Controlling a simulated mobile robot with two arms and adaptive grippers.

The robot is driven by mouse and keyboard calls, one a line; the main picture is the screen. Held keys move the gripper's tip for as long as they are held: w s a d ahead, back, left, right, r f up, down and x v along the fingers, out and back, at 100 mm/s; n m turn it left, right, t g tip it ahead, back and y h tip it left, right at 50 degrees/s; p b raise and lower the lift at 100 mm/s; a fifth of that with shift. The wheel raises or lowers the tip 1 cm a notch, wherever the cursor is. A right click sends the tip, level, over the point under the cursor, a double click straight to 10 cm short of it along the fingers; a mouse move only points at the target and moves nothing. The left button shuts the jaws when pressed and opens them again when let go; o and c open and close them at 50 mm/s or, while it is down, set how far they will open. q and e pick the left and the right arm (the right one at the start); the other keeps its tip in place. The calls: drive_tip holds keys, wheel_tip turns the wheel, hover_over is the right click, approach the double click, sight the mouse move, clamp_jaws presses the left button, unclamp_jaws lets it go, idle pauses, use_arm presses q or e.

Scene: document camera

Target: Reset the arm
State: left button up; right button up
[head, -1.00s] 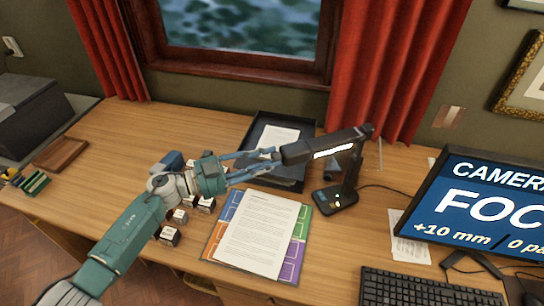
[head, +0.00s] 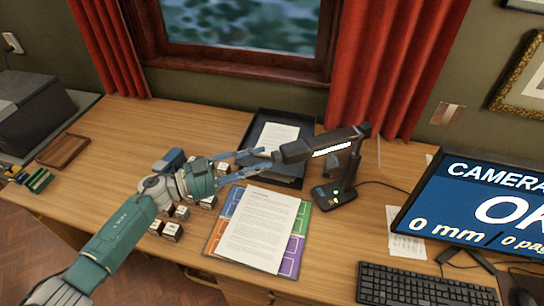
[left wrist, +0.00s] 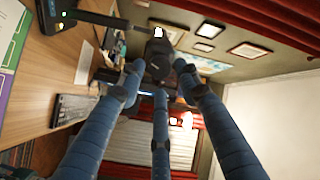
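The document camera stands on the desk. Its dark arm (head: 320,146) reaches left over the papers, with a lit white strip, on a post and a base (head: 334,195) with a small green light. My left gripper (head: 262,161) is at the left end of this arm, its blue fingers spread apart. In the left wrist view three fingers surround the dark end of the arm (left wrist: 158,54) without visibly closing on it. Whether any finger touches it I cannot tell. The monitor (head: 490,205) reads "OK" and "0 mm". My right gripper is not in view.
White printed sheets (head: 262,228) lie on a coloured mat (head: 291,259) under the arm. A black tray (head: 290,118) stands behind. Several small cubes (head: 172,232) lie below my left wrist. A keyboard (head: 425,285) is at front right.

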use_arm(q)
drive_tip(key=shift+v, duration=1.05)
